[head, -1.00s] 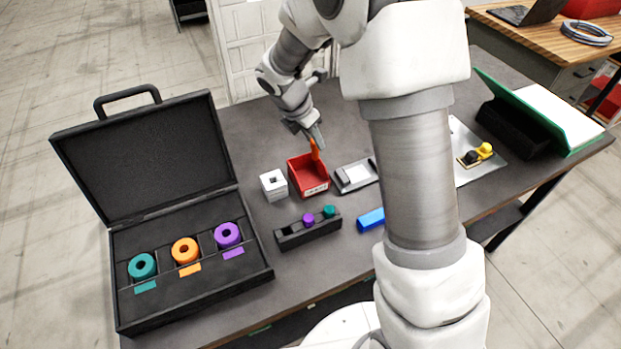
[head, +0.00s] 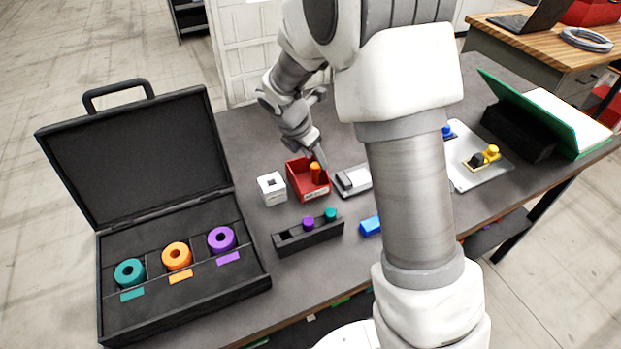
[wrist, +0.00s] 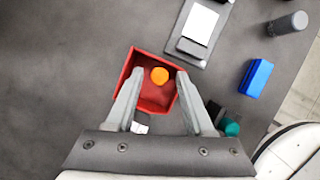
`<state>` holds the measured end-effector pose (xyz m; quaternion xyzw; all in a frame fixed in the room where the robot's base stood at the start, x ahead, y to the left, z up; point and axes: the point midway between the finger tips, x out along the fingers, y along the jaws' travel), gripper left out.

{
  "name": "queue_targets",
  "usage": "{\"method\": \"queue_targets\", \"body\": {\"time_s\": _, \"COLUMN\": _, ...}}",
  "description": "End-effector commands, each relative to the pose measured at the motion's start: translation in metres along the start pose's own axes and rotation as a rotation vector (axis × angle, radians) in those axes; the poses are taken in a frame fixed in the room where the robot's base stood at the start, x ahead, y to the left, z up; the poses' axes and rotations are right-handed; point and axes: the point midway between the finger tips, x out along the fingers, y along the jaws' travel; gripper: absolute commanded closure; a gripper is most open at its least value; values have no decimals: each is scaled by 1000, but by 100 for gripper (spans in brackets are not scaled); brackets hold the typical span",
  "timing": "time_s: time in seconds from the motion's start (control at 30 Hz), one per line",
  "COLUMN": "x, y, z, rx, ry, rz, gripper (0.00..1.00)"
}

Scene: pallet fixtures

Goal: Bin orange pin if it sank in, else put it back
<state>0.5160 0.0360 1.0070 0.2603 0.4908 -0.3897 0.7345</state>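The orange pin (head: 315,172) is inside the red bin (head: 296,181), standing roughly upright. In the wrist view its round orange top (wrist: 159,76) shows within the bin's walls (wrist: 125,66). My gripper (wrist: 159,75) is above the bin with its fingers spread wide. Clear gaps show between each finger and the pin. A white block with a square hole (head: 271,189) stands left of the bin.
An open black case (head: 180,300) with teal, orange and purple rings lies at the left. A blue block (wrist: 257,77) lies near the rack. A green binder (head: 540,115) stands at the right.

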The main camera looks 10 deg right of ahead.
Motion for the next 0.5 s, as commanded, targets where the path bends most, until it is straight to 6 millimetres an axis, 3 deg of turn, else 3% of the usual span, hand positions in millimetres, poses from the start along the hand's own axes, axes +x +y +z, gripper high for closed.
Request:
{"method": "queue_targets", "body": {"time_s": 0.33, "x": -1, "y": 0, "z": 0, "rx": 0, "ry": 0, "rz": 0, "gripper": 35}}
{"method": "queue_targets", "body": {"time_s": 0.5, "x": -16, "y": 1, "z": 1, "rx": 1, "ry": -1, "rz": 4, "gripper": 35}}
